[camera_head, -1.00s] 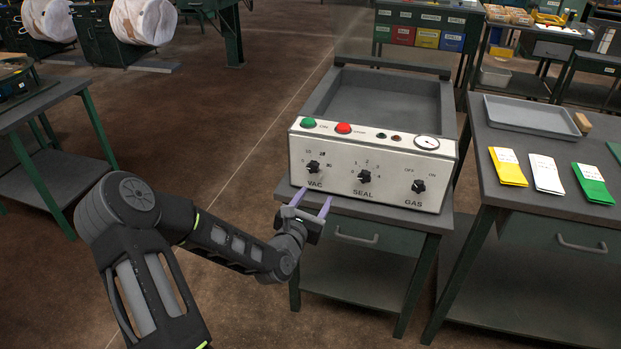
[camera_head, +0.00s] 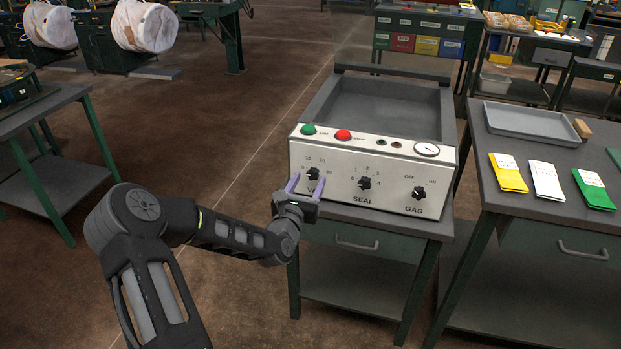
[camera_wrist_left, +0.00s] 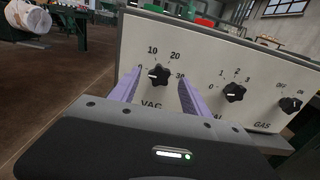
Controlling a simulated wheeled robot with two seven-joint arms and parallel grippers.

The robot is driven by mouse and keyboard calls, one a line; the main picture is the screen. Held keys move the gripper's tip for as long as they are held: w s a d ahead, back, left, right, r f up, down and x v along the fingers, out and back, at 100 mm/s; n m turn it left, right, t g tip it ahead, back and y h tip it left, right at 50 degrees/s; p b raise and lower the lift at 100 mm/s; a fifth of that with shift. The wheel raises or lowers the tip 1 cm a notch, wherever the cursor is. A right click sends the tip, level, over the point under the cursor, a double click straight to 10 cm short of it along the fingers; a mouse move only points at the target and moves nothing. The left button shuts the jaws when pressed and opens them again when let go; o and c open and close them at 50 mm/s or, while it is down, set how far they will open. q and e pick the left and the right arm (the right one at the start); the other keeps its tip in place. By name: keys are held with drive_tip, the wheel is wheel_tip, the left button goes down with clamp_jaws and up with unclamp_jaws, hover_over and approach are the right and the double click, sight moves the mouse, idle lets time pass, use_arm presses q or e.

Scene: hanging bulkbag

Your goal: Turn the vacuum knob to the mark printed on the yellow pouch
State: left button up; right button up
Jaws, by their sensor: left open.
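The black VAC knob (camera_head: 313,174) is at the left of the white panel (camera_head: 340,196) on the vacuum sealer. In the left wrist view the VAC knob (camera_wrist_left: 158,75) shows marks 0, 10, 20 and 30 around it, and its white pointer line is toward the left, near 0. My left gripper (camera_head: 306,187) is open, its two purple fingers pointing at the panel on either side of the knob. I cannot tell whether they touch it. The yellow pouch (camera_head: 508,172) lies on the right-hand bench; its printed label is too small to read. My right gripper is not in view.
The SEAL knob (camera_head: 364,183) and GAS knob (camera_head: 418,193) are to the right on the same panel. Green (camera_head: 308,130) and red (camera_head: 343,135) buttons and a gauge (camera_head: 427,149) sit along its top. A white pouch (camera_head: 546,180) and a green pouch (camera_head: 594,188) lie beside the yellow one.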

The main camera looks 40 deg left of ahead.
sight(313, 174)
use_arm(q)
drive_tip(key=shift+x, duration=1.15)
clamp_jaws()
